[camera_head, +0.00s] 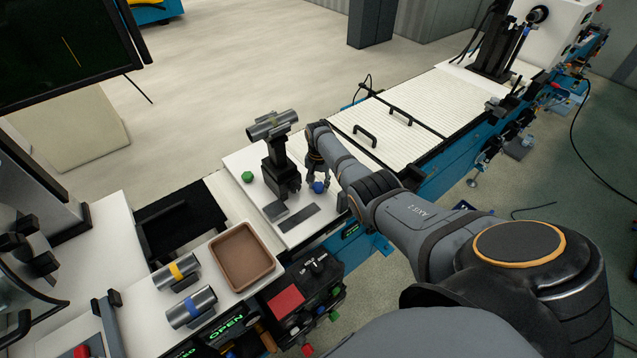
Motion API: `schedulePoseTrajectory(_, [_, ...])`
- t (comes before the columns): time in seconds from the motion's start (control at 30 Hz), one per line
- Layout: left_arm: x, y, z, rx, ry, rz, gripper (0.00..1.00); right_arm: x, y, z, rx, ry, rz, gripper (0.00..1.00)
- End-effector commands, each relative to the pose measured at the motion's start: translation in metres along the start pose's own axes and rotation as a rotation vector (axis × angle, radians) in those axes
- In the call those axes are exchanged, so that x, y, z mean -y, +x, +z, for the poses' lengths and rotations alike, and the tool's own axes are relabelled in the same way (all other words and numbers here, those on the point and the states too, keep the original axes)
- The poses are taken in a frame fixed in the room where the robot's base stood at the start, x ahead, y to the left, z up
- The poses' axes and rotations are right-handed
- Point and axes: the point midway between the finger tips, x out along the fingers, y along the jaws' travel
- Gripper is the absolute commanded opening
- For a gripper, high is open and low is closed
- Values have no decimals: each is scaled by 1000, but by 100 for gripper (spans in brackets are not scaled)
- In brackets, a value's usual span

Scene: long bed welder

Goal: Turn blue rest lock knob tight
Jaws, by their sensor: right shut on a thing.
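The blue rest lock knob (319,188) stands on the white plate in the camera_head view, to the right of the dark rest post (280,170). My right gripper (318,181) comes down over the knob from above and is shut on it. The fingers cover part of the knob, so its seating below is hard to see. A grey metal tube (272,125) lies across the top of the rest post. A green knob (247,177) stands to the left of the post. My left gripper is not in view.
A brown tray (242,257) sits at the front left, beside a tube with a yellow band (176,271) and a tube with a blue band (192,307). A control box with a red panel (286,300) is in front. The slatted white bed (405,118) extends to the back right.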

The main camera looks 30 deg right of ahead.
Motion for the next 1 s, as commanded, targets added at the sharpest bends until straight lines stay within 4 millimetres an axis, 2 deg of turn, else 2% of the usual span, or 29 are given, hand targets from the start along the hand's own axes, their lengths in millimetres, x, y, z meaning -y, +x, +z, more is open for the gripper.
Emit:
schedulePoseTrajectory(0.47, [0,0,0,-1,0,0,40,1,-2,-2,-4,12,-2,6])
schedulePoseTrajectory(0.5, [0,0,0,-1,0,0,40,1,-2,-2,-4,12,-2,43])
schedulePoseTrajectory(0.63, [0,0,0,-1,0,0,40,1,-1,-1,-3,11,-2,61])
schedulePoseTrajectory(1.0, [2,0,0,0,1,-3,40,1,-5,-1,-3,10,-2,61])
